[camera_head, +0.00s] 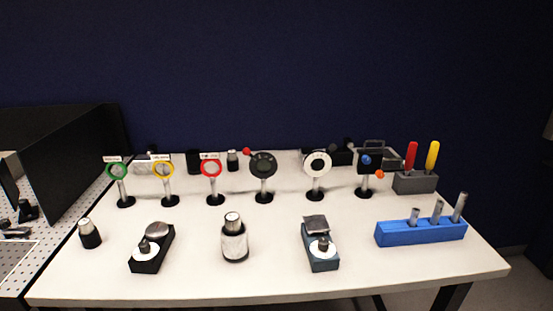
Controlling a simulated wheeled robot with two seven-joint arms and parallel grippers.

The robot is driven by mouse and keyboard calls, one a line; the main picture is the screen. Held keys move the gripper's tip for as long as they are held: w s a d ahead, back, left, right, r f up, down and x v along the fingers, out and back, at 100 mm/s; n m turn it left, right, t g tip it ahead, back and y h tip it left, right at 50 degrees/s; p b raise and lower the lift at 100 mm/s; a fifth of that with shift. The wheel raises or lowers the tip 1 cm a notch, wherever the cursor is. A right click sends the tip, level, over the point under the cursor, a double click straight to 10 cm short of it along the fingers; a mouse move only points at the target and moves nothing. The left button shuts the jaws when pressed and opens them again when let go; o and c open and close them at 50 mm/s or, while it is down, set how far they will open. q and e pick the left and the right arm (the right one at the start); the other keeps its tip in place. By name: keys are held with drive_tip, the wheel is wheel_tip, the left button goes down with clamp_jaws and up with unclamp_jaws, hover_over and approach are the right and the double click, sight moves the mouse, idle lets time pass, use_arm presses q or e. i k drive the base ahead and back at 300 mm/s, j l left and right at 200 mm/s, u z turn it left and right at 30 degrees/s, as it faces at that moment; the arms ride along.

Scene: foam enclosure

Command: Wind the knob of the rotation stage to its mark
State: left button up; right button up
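Neither of my grippers shows in the head view. I cannot tell for sure which device is the rotation stage. One candidate is a black-based device (139,265) at the front left, with a dark knob (145,247) over a white disc and a grey round top behind it. Another is a blue-grey device (325,265) at the front centre right, with a dark knob (323,244) over a white disc and a grey square plate behind it. Post-mounted round pieces stand behind: a black disc (263,164) and a white-faced one (317,162). Any marks are too small to read.
A cylinder (235,246) stands between the two devices. A blue block (421,233) with upright rods sits right. A black enclosure (65,165) stands left.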

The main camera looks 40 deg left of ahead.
sight(144, 247)
drive_tip(key=u, duration=2.3)
